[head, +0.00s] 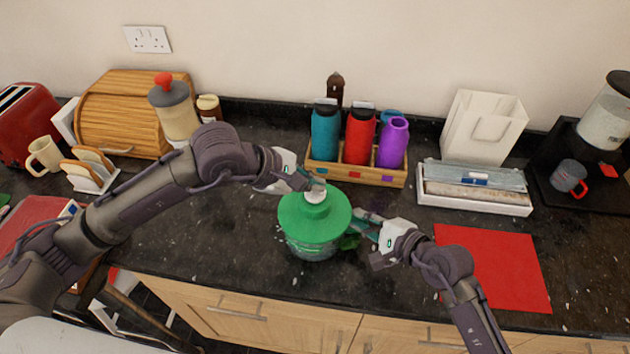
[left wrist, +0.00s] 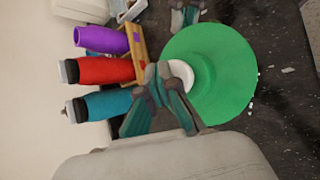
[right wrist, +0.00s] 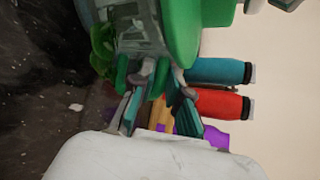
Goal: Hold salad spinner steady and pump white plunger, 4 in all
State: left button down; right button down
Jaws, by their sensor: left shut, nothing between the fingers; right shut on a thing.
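The salad spinner (head: 312,246) stands upright on the dark counter, with a clear bowl and a green lid (head: 300,222). The white plunger (head: 315,196) sits at the middle of the lid; its white top also shows in the left wrist view (left wrist: 181,76). My left gripper (head: 318,184) is shut and empty, its fingertips right at the plunger's top; I cannot tell whether they press on it. My right gripper (head: 358,220) is shut on the spinner at its right side, below the lid's rim.
A wooden holder (head: 370,175) with teal, red and purple bottles stands close behind the spinner. A red mat (head: 492,268) lies to the right. Green leaves (right wrist: 103,48) show by the bowl. A white tray (head: 474,190) is at back right.

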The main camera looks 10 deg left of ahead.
pick_arm(q)
jog(key=shift+f, duration=0.2)
pick_arm(e)
jog(key=shift+s+f, duration=0.25)
jog(key=shift+f, duration=0.35)
pick_arm(q)
jog(key=shift+r, duration=2)
pick_arm(e)
jog(key=shift+d, duration=0.1)
pick_arm(q)
jog(key=shift+d+r, duration=0.1)
jog(key=shift+r, duration=2.4)
pick_arm(e)
jog(key=c, duration=1.1)
grip_release()
jog(key=shift+w, duration=0.15)
pick_arm(q)
jog(key=shift+w, duration=0.2)
pick_arm(e)
jog(key=shift+w+r, duration=0.15)
jog(key=shift+r, duration=0.1)
